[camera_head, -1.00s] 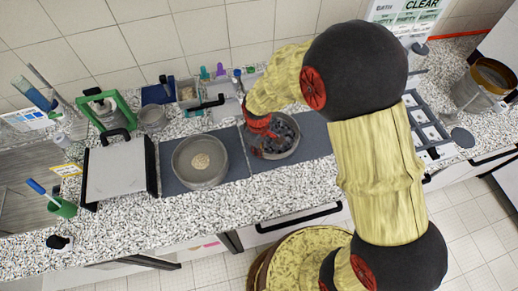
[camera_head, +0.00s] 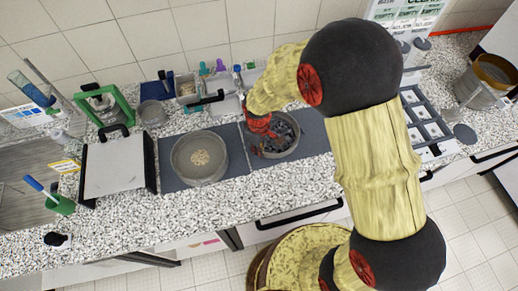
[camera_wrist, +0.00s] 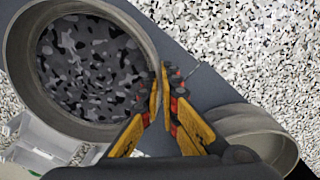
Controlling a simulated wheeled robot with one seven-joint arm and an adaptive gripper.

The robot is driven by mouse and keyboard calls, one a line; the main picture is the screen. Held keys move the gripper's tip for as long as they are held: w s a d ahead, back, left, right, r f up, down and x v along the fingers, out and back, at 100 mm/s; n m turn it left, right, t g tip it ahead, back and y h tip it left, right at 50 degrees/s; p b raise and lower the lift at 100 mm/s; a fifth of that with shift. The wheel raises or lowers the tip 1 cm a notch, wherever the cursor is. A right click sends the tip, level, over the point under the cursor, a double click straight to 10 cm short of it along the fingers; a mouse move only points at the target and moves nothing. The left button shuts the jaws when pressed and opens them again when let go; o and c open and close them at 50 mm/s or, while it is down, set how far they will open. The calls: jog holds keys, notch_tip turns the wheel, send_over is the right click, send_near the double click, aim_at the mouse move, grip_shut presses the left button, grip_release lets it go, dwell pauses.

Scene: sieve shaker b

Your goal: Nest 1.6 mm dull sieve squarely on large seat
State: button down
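A round dull-grey sieve (camera_head: 289,150) with dark stones in it rests on a dark mat on the counter. It fills the left of the wrist view (camera_wrist: 22,58). My gripper (camera_head: 258,128) is at its left rim in the head view. In the wrist view my gripper's yellow fingertips (camera_wrist: 160,98) are close together, one on each side of the rim, and appear to pinch it. Another grey sieve (camera_head: 178,165) with a tan pile stands to the left; part of it shows in the wrist view (camera_wrist: 262,122). I cannot read mesh sizes or clearly identify the large seat.
A grey rack (camera_head: 428,125) and a tall metal vessel with a brass-coloured rim (camera_head: 488,82) are at right. The counter's front strip is mostly clear.

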jog(key=shift+f+b, duration=0.3)
jog(key=shift+f, duration=0.2)
dwell(0.8)
jog(key=c, duration=2)
grip_release()
jog(key=shift+o, duration=0.2)
jog(key=shift+r+p, duration=2.45)
jog(key=shift+r, duration=1.1)
jog(key=shift+f, duration=0.1)
